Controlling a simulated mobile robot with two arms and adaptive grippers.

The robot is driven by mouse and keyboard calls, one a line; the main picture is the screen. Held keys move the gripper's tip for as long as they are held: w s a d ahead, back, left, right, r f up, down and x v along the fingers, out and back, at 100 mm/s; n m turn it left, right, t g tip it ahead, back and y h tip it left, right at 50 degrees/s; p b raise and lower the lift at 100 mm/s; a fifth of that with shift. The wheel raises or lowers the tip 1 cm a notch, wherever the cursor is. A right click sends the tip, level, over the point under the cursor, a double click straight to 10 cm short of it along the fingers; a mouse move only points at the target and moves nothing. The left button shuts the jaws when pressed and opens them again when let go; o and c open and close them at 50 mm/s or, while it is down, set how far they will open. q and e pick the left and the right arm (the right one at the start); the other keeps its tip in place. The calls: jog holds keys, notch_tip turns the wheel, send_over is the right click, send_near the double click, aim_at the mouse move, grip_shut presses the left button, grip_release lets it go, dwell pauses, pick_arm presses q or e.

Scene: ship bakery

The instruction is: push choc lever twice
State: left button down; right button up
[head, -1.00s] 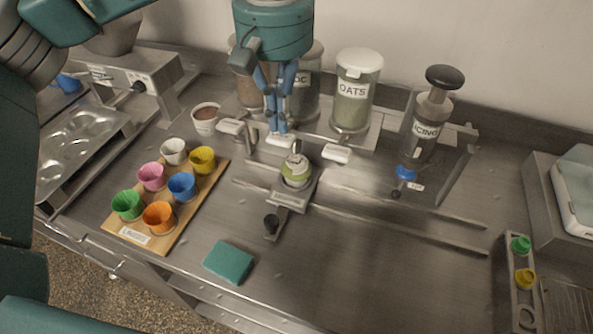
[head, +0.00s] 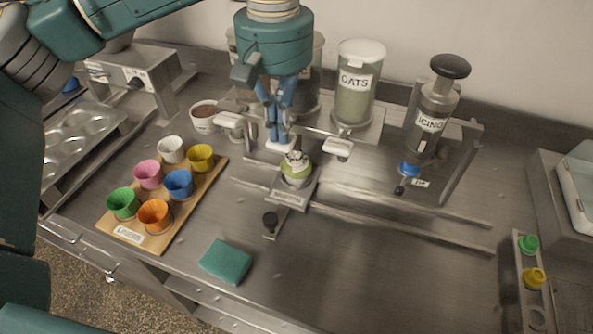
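The choc dispenser is a clear jar (head: 312,88) in the back row, left of the oats jar, mostly hidden behind my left gripper; its label is covered now. Its white lever (head: 281,146) sticks out below the jar. My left gripper (head: 277,138) points down with its blue fingers close together, empty, and its tips appear to touch the lever top. A green cupcake (head: 296,168) with pale and dark topping sits in a metal holder (head: 290,194) just in front of the lever. My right gripper is not in view.
The oats jar (head: 355,95) and its lever (head: 337,149) stand close on the right, the icing press (head: 432,115) farther right. A board of coloured cups (head: 190,218), a brown-filled cup (head: 204,117) and a green sponge (head: 226,262) lie left. The counter's front middle is clear.

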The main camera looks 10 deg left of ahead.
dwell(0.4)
pick_arm(q)
jog(key=shift+r+p, duration=1.5)
jog(key=shift+r, duration=0.4)
notch_tip(320, 180, up, 6)
jog(key=p, duration=0.4)
jog(key=shift+p, duration=0.3)
jog(key=shift+w, duration=0.1)
